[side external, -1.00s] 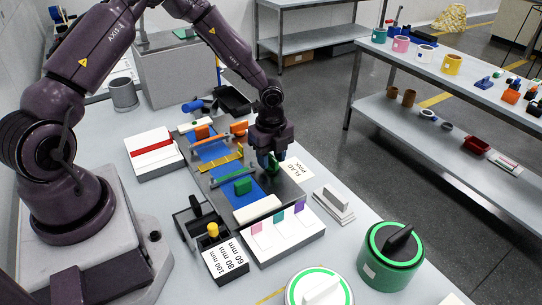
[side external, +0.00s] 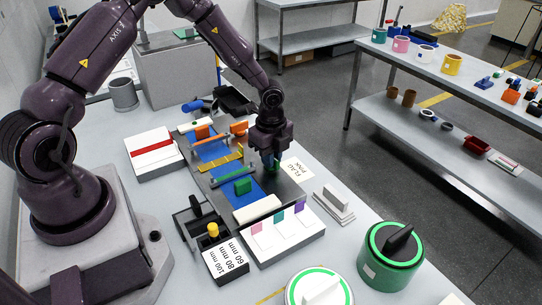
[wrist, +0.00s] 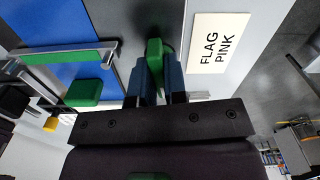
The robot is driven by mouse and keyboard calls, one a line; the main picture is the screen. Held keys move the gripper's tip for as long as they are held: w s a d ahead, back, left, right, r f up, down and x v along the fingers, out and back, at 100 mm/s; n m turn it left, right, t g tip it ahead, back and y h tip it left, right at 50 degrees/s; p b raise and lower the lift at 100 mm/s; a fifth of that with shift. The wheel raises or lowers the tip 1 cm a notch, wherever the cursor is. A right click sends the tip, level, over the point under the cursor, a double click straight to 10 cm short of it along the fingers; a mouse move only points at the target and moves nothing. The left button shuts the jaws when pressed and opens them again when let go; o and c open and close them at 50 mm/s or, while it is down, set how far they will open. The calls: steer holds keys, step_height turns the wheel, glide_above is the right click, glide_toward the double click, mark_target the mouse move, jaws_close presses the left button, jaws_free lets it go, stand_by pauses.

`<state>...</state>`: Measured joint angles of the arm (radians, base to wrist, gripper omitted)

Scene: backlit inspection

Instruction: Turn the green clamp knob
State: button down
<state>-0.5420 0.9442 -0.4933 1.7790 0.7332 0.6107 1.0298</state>
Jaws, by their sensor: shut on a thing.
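The green clamp knob (wrist: 154,54) shows in the wrist view as a rounded green bar between the two blue-grey fingers. My gripper (wrist: 155,82) is shut on it. In the side view my gripper (side external: 271,157) points down at the right side of the dark fixture plate (side external: 287,192), and its fingers hide most of the knob. A second green block (side external: 243,186) sits on the blue strip (side external: 252,196); it also shows left of my fingers in the wrist view (wrist: 84,92).
A "FLAG PINK" card (side external: 297,169) lies close to the right of my gripper. A green bar (side external: 234,175) and a yellow bar (side external: 222,160) cross the blue strip. A white tray with coloured flags (side external: 282,236) and a green-ringed drum (side external: 391,256) stand nearer the camera.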

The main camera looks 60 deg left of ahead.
steer(key=n, duration=1.2)
steer(key=shift+n, duration=2.1)
steer(key=c, duration=1.2)
jaws_free()
steer(key=shift+o, duration=0.2)
steer(key=shift+r, duration=0.15)
step_height(320, 180, up, 13)
